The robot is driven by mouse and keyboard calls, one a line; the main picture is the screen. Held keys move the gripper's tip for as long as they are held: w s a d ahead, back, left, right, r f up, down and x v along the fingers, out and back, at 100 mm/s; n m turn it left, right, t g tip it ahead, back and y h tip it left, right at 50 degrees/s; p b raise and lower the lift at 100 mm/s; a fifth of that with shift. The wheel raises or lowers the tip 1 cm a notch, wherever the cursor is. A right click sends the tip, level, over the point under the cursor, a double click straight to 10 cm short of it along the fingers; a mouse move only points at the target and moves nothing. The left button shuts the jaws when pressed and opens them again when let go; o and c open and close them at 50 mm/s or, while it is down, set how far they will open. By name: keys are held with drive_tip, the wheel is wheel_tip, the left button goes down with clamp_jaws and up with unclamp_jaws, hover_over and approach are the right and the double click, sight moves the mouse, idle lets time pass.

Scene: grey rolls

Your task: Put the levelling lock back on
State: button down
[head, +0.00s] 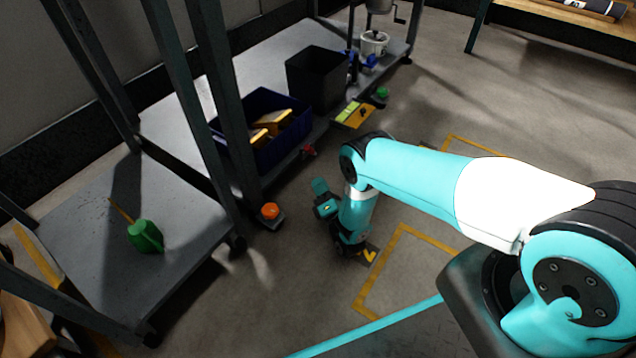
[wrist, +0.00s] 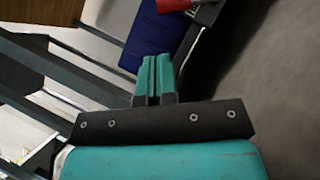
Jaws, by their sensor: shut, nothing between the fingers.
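My gripper (head: 319,184) is low over the floor, in front of the long grey cart. In the wrist view its two teal fingers (wrist: 157,62) are together with nothing between them. I cannot tell for certain which part is the levelling lock. A small red part (head: 309,150) sits at the cart's front edge, beyond my fingers; a red part also shows at the top of the wrist view (wrist: 172,5). An orange knob (head: 270,211) sits on a small foot near the frame's post, left of my gripper. My fingers appear apart from both.
The long cart carries a blue bin (head: 236,133) with wooden-looking pieces and a black bin (head: 317,78). A green knob (head: 382,93) is farther back. Dark posts stand left; the floor (head: 440,115) to the right is mostly clear.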

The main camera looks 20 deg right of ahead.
sight(308, 150)
drive_tip(key=d+b+x, duration=0.1)
drive_tip(key=b+x, duration=0.3)
drive_tip(key=x, duration=0.4)
drive_tip(key=shift+w+a+b, duration=0.25)
drive_tip(key=shift+a+b, duration=0.1)
drive_tip(key=shift+a, duration=0.15)
drive_tip(key=shift+d+r, duration=0.1)
drive_tip(key=shift+r, duration=0.05)
